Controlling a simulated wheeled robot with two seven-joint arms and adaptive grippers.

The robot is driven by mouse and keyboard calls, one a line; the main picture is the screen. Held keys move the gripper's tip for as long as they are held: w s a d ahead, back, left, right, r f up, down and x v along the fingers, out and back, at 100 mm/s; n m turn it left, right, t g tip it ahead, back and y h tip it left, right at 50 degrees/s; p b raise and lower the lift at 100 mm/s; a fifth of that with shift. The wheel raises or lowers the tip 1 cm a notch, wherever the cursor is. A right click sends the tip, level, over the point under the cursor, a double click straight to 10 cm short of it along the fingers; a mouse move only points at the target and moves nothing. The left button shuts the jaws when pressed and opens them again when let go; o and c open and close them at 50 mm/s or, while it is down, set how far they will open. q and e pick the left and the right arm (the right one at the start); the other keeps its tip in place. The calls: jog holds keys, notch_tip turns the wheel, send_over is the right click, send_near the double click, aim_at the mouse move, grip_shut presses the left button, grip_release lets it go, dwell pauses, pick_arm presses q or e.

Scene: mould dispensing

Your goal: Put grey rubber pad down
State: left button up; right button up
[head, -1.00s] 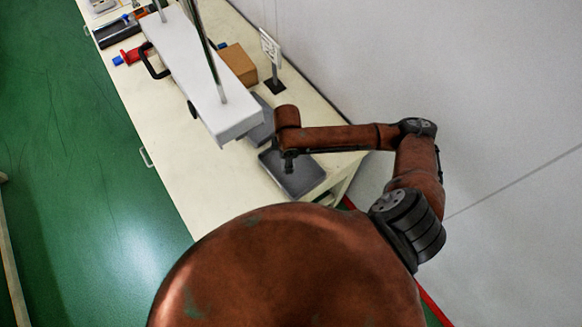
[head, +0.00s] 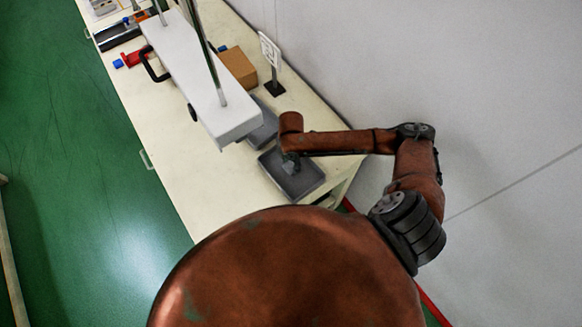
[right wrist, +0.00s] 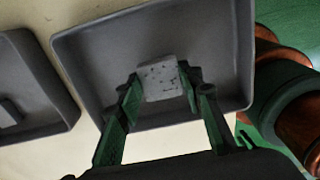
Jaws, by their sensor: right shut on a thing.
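The grey rubber pad (right wrist: 158,72) looks like a small light-grey, speckled block in the right wrist view. My right gripper (right wrist: 160,84) is shut on it, one finger on each side. The gripper and pad are over the inside of a grey tray (right wrist: 82,75); I cannot tell whether the pad touches the tray floor. In the head view my right gripper (head: 290,163) reaches down into the same tray (head: 306,190) at the near end of the table. The pad is hard to make out there. My left gripper is not in view.
A second grey tray (right wrist: 40,70) stands beside the first, with a small dark-grey piece (right wrist: 10,112) in it. A white machine (head: 205,85) stands over the table. A brown box (head: 238,66) and a sign stand (head: 274,87) are farther back. The wall (head: 430,60) is on the right.

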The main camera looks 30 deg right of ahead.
aim_at(291, 165)
jog(key=shift+f, duration=1.5)
jog(key=shift+f, duration=0.15)
jog(key=o, duration=1.2)
jog(key=shift+c, duration=0.2)
notch_tip(291, 165, up, 12)
jog(key=shift+p, duration=0.3)
